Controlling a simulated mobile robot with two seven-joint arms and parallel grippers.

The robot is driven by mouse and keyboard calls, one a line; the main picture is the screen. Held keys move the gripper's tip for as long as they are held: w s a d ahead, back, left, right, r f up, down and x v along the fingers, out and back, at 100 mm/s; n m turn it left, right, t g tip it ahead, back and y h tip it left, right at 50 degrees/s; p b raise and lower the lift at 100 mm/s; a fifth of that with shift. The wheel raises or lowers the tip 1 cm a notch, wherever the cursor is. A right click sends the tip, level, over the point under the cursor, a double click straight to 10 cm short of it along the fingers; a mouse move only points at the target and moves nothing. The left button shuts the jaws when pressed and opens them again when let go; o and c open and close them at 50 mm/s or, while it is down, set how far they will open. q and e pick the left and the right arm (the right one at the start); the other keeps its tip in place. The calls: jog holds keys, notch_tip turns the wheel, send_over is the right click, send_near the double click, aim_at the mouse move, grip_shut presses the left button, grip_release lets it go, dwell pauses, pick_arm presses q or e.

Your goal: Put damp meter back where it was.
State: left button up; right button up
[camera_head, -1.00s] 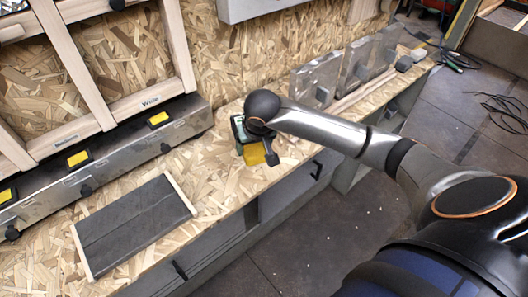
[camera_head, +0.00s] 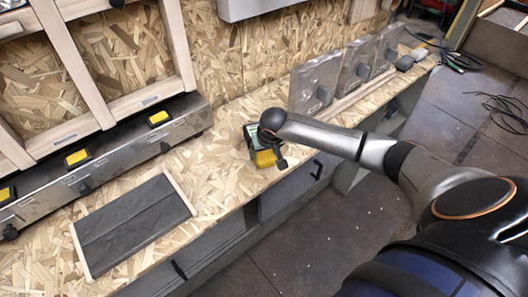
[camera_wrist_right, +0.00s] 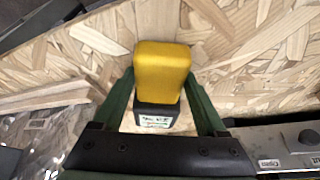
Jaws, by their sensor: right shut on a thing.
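The damp meter (camera_head: 265,158), a yellow block with a black end, is in my right gripper (camera_head: 256,141) over the front part of the wooden bench. In the right wrist view, the yellow body (camera_wrist_right: 162,55) and its black end with a pale label lie between the two green fingers of the right gripper (camera_wrist_right: 161,80), which is shut on it. In the head view my wrist hides part of the meter. I cannot tell whether the meter touches the bench. My left gripper is not in view.
Several similar yellow-and-black blocks (camera_head: 78,157) sit along the metal ledge (camera_head: 110,160) at left. A dark panel (camera_head: 132,222) with pale wooden edges lies on the bench. Grey upright plates (camera_head: 316,82) stand at the right. Bare chipboard (camera_head: 205,160) lies between the panel and gripper.

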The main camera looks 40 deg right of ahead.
jog(key=shift+f, duration=0.15)
jog(key=o, duration=1.1)
jog(key=shift+s+r, duration=0.1)
jog(key=shift+r, duration=0.35)
jog(key=p+v, duration=0.1)
jog(key=v, duration=1)
jog(key=shift+a+r, duration=0.1)
jog(key=shift+r, duration=0.15)
